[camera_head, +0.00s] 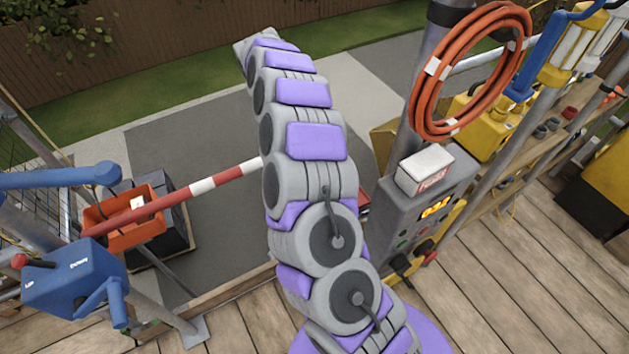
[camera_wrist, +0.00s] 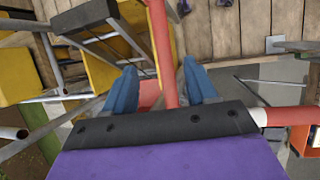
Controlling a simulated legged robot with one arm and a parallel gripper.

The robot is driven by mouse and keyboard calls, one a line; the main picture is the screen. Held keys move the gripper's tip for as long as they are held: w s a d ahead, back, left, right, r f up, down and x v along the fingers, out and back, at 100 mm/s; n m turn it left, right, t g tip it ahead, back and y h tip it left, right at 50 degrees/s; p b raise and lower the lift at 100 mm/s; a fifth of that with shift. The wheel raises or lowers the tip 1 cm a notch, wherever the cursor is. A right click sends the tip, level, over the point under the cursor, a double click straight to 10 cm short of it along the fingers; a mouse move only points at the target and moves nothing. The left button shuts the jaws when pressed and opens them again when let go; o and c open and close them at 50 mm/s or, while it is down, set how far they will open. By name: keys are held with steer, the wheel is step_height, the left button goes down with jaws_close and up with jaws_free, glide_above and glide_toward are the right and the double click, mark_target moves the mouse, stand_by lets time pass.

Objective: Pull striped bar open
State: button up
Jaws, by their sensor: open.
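The striped bar (camera_head: 202,187) is red and white and lies across the opening in the head view, its right part hidden behind my arm. In the wrist view a red and white stretch of bar (camera_wrist: 290,116) shows at the right and runs behind my gripper's body. My gripper (camera_wrist: 162,88) is open, with its two blue fingers apart. A red upright piece (camera_wrist: 160,45) shows between the fingers, and clear room shows on both sides of it. I cannot tell whether it joins the striped bar. The fingers are hidden in the head view.
A blue UP/DOWN control box (camera_head: 75,280) stands at the left, near an orange crate (camera_head: 150,232). A grey control box (camera_head: 425,215) stands right of my arm, below a coiled orange hose (camera_head: 428,95). Yellow equipment (camera_wrist: 25,75) fills the left of the wrist view.

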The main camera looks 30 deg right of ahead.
steer(key=x, duration=1)
steer(key=shift+s+a+f+b, duration=0.15)
steer(key=shift+a+f+b, duration=0.05)
steer(key=shift+f+b, duration=0.1)
steer(key=shift+s+d+f, duration=0.2)
steer(key=shift+d+f, duration=0.1)
steer(key=shift+f, duration=0.25)
steer(key=shift+c, duration=0.2)
steer(key=shift+a, duration=0.1)
jaws_close()
